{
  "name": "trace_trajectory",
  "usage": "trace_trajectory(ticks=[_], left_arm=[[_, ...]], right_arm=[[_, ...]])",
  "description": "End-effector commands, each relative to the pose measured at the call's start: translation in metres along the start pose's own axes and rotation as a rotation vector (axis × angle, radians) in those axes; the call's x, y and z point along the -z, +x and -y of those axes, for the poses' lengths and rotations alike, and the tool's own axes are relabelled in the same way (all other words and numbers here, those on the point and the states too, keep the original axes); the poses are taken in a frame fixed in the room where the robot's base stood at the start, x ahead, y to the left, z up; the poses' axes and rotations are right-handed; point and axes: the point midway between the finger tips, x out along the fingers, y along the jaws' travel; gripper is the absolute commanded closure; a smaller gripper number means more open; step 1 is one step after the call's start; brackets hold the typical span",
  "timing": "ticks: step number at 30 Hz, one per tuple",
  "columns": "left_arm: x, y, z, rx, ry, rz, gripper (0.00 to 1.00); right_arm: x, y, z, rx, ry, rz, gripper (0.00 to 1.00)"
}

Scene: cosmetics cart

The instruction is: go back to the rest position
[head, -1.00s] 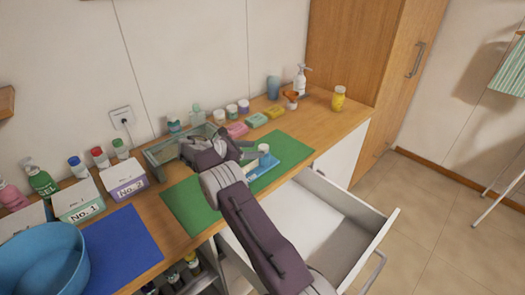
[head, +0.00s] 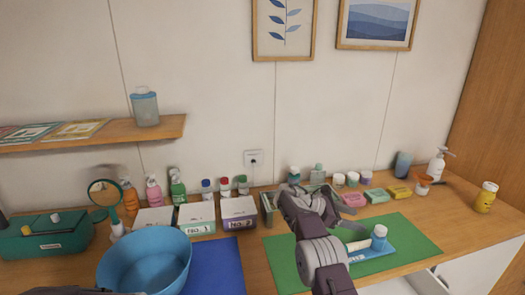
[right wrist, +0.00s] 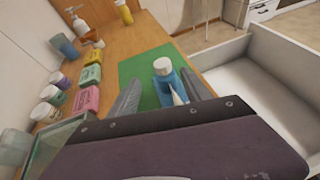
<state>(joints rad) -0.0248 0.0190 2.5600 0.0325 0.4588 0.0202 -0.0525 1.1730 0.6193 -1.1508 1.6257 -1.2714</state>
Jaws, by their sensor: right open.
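My right gripper (head: 350,209) is over the wooden counter, above the back of the green mat (head: 412,228). In the right wrist view my right gripper (right wrist: 160,90) shows its two grey fingers spread apart with nothing held between them. The tray also shows in the head view (head: 378,251), to the right of my right forearm. My left gripper is not in view.
A drawer (right wrist: 262,85) stands open below the counter. A glass box (right wrist: 50,148) is close to my right gripper. Soaps and jars line the back. A blue bowl (head: 145,262), a blue mat (head: 222,262) and labelled boxes (head: 197,217) are at left. A shelf (head: 100,135) is on the wall.

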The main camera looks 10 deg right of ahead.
Motion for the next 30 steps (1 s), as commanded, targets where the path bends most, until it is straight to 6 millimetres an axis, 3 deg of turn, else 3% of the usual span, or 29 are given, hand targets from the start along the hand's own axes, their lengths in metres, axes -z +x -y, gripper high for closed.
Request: trace_trajectory(ticks=[3, 5, 7, 10, 14, 17, 21, 24, 27, 30], left_arm=[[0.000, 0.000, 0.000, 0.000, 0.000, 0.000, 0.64], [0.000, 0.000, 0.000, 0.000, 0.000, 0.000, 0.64], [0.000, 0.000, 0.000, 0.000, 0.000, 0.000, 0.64], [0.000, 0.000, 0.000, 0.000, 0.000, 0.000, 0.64], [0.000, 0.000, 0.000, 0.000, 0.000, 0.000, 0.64], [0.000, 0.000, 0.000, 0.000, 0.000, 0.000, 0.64], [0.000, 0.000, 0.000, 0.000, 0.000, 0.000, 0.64], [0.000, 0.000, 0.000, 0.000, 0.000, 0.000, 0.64], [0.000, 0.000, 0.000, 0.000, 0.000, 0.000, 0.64], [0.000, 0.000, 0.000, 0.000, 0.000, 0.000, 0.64]], right_arm=[[-0.055, -0.019, 0.003, -0.028, 0.083, -0.016, 0.43], [-0.073, -0.026, 0.016, -0.021, 0.083, -0.044, 0.43], [-0.080, -0.032, 0.033, -0.023, 0.063, -0.108, 0.43], [-0.071, -0.039, 0.059, -0.034, 0.070, -0.234, 0.43], [-0.033, -0.051, 0.110, -0.017, 0.152, -0.456, 0.43], [0.013, -0.065, 0.165, 0.058, 0.284, -0.656, 0.43], [0.084, -0.089, 0.248, 0.284, 0.564, -0.897, 0.43], [0.126, -0.102, 0.298, 0.506, 0.802, -0.986, 0.43], [0.159, -0.109, 0.327, 0.729, 1.057, -0.997, 0.43], [0.163, -0.117, 0.309, 0.809, 1.259, -1.025, 0.43]])
